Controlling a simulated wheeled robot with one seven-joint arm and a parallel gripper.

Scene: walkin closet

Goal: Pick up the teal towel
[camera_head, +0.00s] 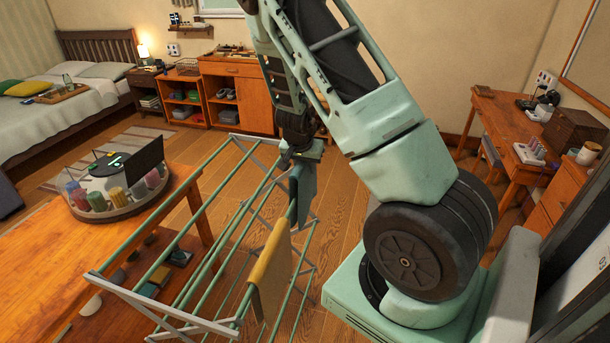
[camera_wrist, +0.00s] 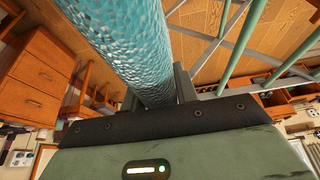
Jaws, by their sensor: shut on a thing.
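The teal towel (camera_head: 306,186) hangs below my gripper (camera_head: 300,152) at the drying rack in the head view. In the wrist view the textured teal towel (camera_wrist: 128,42) fills the upper left and runs down between the two fingers of my gripper (camera_wrist: 160,98). The gripper is shut on the towel. The arm partly hides the towel's top in the head view. I cannot tell whether the towel still rests on the rail.
The drying rack (camera_head: 190,318) has green rails and pale crossed legs. A mustard towel (camera_head: 272,272) hangs nearer on it. A wooden table (camera_head: 40,270) with a round tray (camera_head: 140,207) stands left. A wooden desk (camera_head: 500,117) stands right. Floor beyond the rack is clear.

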